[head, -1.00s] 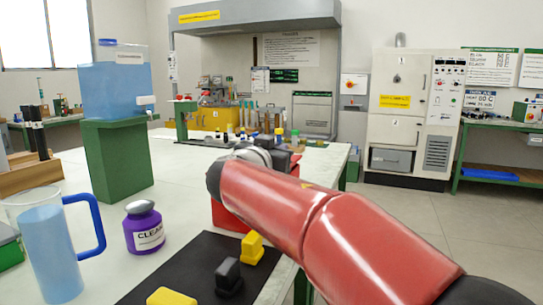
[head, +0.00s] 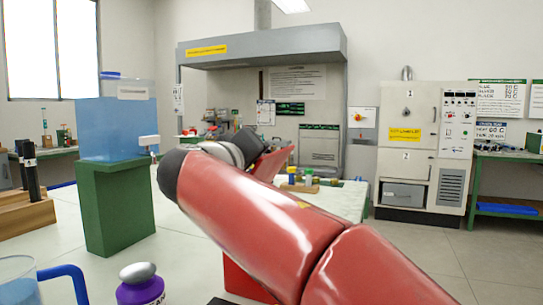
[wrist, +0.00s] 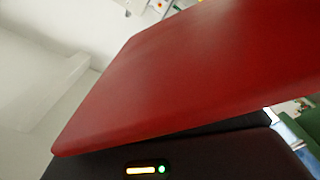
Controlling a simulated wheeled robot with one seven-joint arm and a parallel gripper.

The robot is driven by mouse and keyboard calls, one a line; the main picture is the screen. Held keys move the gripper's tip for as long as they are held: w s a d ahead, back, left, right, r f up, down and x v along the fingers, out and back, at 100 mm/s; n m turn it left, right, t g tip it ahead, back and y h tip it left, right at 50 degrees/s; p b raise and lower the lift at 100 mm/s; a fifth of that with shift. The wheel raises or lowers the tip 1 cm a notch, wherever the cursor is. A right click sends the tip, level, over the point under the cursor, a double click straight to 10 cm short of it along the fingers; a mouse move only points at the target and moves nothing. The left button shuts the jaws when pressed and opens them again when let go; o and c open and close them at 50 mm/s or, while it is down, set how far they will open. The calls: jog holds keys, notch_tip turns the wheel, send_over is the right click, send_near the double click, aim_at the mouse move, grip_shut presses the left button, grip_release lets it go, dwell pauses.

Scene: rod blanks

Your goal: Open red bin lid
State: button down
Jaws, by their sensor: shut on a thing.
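The red bin (head: 240,282) stands on the bench, mostly hidden behind my red arm. Its red lid (head: 272,163) shows just beyond my wrist, raised and tilted steeply. My gripper (head: 248,146) is at the lid's upper left part, and I take it to be shut on the lid. In the wrist view the lid (wrist: 190,75) fills most of the picture as a smooth slanted red panel. The dark gripper body with its small lights lies below it there. The fingertips are hidden in both views, as is the bin's inside.
A blue water tank (head: 118,125) stands on a green block (head: 115,205) to the left. A purple jar (head: 140,288) and a jug with a blue handle (head: 65,275) are at the front left. Small bottles (head: 308,180) stand behind the arm.

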jog(key=w+a+n, duration=0.2)
jog(key=a+n, duration=0.3)
jog(key=a, duration=0.2)
jog(key=shift+w+r+n, duration=0.15)
jog(key=shift+w+n, duration=0.05)
jog(key=shift+n, duration=0.1)
jog(key=c, duration=1.5)
grip_release()
jog(key=b+v, duration=0.1)
jog(key=v, duration=0.6)
jog(key=shift+s+a+b, duration=0.1)
jog(key=shift+s+b, duration=0.2)
jog(key=shift+s, duration=0.1)
